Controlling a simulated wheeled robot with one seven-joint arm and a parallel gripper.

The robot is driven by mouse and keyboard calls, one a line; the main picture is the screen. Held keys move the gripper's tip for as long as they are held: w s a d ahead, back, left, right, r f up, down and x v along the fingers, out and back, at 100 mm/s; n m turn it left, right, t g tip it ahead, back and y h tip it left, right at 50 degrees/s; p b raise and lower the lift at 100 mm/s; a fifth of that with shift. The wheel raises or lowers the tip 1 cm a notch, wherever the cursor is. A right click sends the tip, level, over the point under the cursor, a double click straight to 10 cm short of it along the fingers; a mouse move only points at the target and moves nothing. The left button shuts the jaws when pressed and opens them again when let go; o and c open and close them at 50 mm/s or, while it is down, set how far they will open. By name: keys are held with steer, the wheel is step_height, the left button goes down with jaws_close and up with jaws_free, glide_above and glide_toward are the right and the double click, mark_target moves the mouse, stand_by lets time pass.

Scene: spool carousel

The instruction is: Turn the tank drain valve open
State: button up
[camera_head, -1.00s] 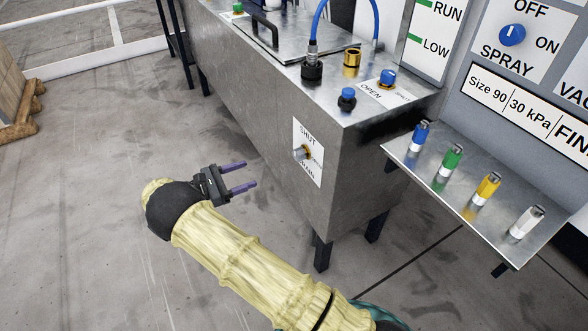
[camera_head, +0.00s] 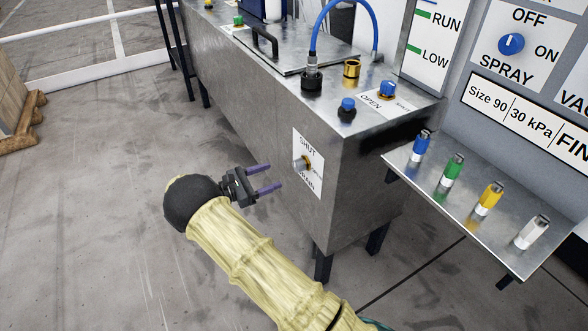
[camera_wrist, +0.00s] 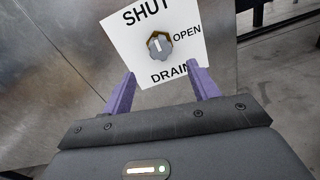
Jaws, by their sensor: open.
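The drain valve (camera_head: 302,164) is a small grey knob on a brass fitting, on the front wall of the metal tank (camera_head: 240,110). It sits on a white label (camera_head: 312,183) reading SHUT, OPEN and DRAIN. In the wrist view the knob (camera_wrist: 159,46) shows a pale mark pointing toward SHUT. My gripper (camera_head: 274,177) is open and empty, with two purple fingers pointing at the tank wall. It is just left of the knob and apart from it in the head view. In the wrist view the knob lies beyond and between the fingertips (camera_wrist: 162,80).
On the tank top are a blue knob (camera_head: 387,90) by an OPEN label, another blue-topped fitting (camera_head: 347,108), a brass fitting (camera_head: 352,70) and a blue hose (camera_head: 318,30). A shelf (camera_head: 455,213) with several coloured nozzles juts out at right.

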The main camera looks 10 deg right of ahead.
mark_target(295, 167)
steer(key=b+x, duration=0.1)
steer(key=x, duration=0.8)
steer(key=shift+d, duration=0.1)
steer(key=c, duration=1)
